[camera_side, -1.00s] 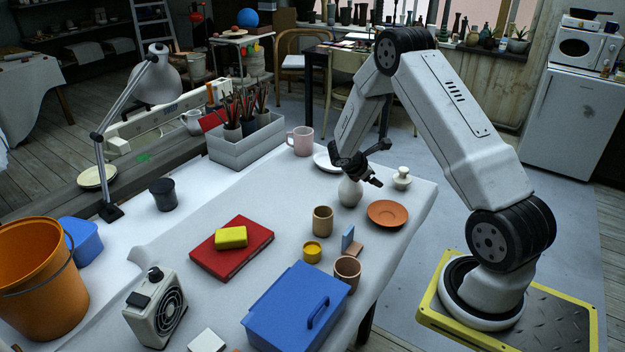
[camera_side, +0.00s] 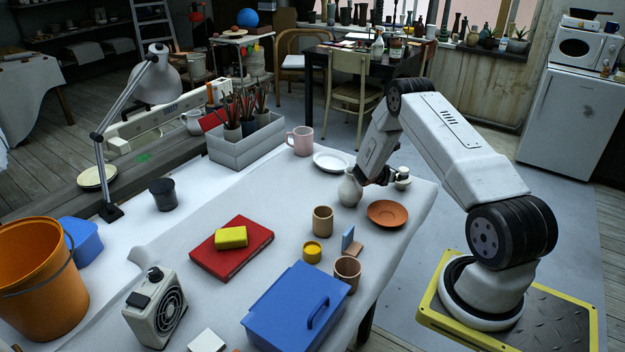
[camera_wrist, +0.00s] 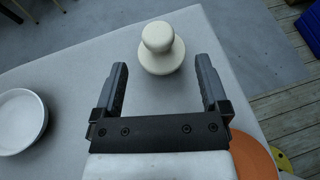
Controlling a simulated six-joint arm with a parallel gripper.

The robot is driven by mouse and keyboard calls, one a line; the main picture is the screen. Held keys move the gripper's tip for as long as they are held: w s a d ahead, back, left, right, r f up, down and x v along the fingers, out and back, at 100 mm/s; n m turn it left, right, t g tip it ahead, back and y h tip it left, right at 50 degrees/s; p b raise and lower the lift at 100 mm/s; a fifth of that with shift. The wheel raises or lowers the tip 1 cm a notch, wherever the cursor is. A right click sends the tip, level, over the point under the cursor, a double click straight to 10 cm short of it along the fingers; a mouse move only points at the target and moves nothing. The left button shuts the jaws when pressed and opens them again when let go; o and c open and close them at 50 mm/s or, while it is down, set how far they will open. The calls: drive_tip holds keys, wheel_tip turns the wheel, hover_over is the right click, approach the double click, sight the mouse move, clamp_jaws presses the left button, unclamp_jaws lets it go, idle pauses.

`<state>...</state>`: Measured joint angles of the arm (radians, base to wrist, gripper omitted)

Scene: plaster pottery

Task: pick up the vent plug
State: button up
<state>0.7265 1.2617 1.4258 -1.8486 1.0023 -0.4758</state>
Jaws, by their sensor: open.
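The vent plug appears to be the cream-white knobbed piece with a round head on a wider base (camera_wrist: 160,55). It stands upright near the table edge, and its top is partly visible in the side view (camera_side: 403,173). My gripper (camera_wrist: 159,66) is open, with one finger on each side of the plug's near edge. Most of the plug lies at or just beyond the fingertips in the wrist view, with a gap to each finger. In the side view my gripper (camera_side: 388,177) is low over the table, just left of the plug, and hides part of it.
The table edge is close beyond the plug. Cups and a blue box (camera_side: 290,310) stand nearer the camera.

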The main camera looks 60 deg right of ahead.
sight(401, 171)
drive_tip(key=shift+x, duration=0.9)
drive_tip(key=shift+x, duration=2.55)
drive_tip(key=shift+w, duration=0.1)
clamp_jaws()
